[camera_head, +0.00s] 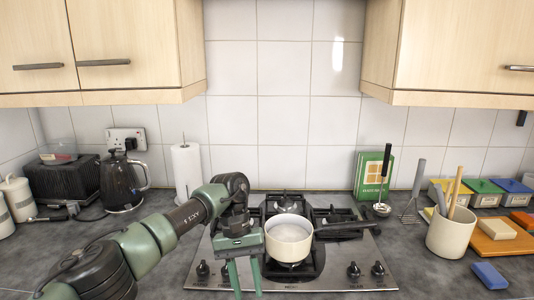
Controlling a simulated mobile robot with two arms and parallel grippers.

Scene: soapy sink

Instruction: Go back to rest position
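My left arm reaches in from the lower left. My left gripper (243,279) hangs over the front left of the hob, its two green fingers pointing down and apart, with nothing seen between them. A cream pot (289,250) with a dark handle (345,229) pointing right stands on the hob (340,275), just right of the gripper. The pot's inside looks pale. My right gripper is not in this view.
A black kettle (122,184) and a paper towel roll (186,171) stand at the back left. A utensil pot (450,233), a green book (372,176), a blue sponge (489,275) and a wooden board (490,242) are at right. Wall cupboards (130,35) overhang both sides.

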